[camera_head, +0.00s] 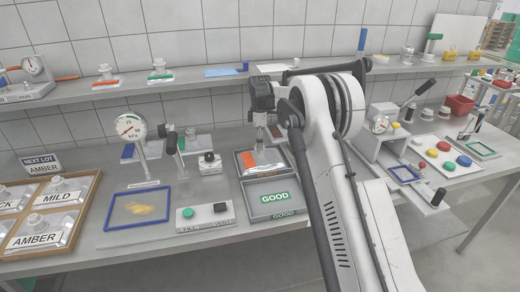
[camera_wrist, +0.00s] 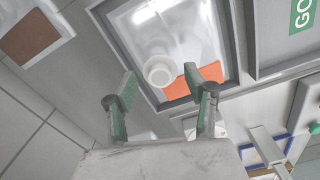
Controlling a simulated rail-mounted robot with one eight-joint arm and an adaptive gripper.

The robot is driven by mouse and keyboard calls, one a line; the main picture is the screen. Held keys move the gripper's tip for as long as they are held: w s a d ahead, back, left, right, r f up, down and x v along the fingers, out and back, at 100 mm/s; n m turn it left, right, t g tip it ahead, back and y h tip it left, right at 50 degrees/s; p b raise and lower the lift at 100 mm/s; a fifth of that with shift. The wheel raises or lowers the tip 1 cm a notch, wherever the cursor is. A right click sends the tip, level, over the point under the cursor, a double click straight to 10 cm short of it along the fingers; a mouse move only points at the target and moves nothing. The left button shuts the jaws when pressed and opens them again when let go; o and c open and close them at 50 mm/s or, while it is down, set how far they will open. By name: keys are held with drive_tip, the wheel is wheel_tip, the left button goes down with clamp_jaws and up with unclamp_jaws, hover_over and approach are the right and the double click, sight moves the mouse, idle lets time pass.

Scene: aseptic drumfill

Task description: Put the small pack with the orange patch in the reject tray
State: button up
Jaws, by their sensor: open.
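The small pack (camera_wrist: 190,35) is clear and silvery with a white round spout and an orange patch (camera_wrist: 190,82). It lies in a grey tray (camera_wrist: 118,42), and its orange patch (camera_head: 248,161) also shows in the head view. This tray sits directly behind the tray marked GOOD (camera_head: 270,190). No reject label is readable on it, as my arm hides part of it. My gripper (camera_wrist: 163,88) is open, with its fingers apart near the spout. In the head view my gripper (camera_head: 262,141) is over the pack; contact cannot be told.
A blue-framed mat (camera_head: 140,207) with a yellow smear and a button box (camera_head: 205,215) lie left of the trays. A dial gauge (camera_head: 131,127) stands behind them. A wooden crate (camera_head: 88,200) of labelled packs is at far left. A press (camera_head: 385,130) stands right of my arm.

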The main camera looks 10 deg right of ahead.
wheel_tip(320, 180, up, 7)
drive_tip(key=shift+r, duration=0.1)
drive_tip(key=shift+s+r, duration=0.1)
drive_tip(key=shift+r, duration=0.5)
drive_tip(key=s+r+m+t, duration=0.2)
drive_tip(key=s+r+m, duration=0.2)
drive_tip(key=s+r, duration=0.65)
drive_tip(key=s+r+m+t, duration=0.1)
drive_tip(key=s+r+m, duration=0.2)
drive_tip(key=s+r, duration=0.7)
drive_tip(key=s+f+m+t, duration=0.1)
drive_tip(key=s+f, duration=0.3)
drive_tip(key=s, duration=0.6)
drive_tip(key=s+f+m+t, duration=0.1)
drive_tip(key=s+f+m, duration=0.3)
drive_tip(key=s, duration=0.7)
drive_tip(key=s+f+m+t, duration=0.2)
drive_tip(key=s+f+m, duration=0.1)
drive_tip(key=s, duration=0.8)
drive_tip(key=shift+f, duration=0.75)
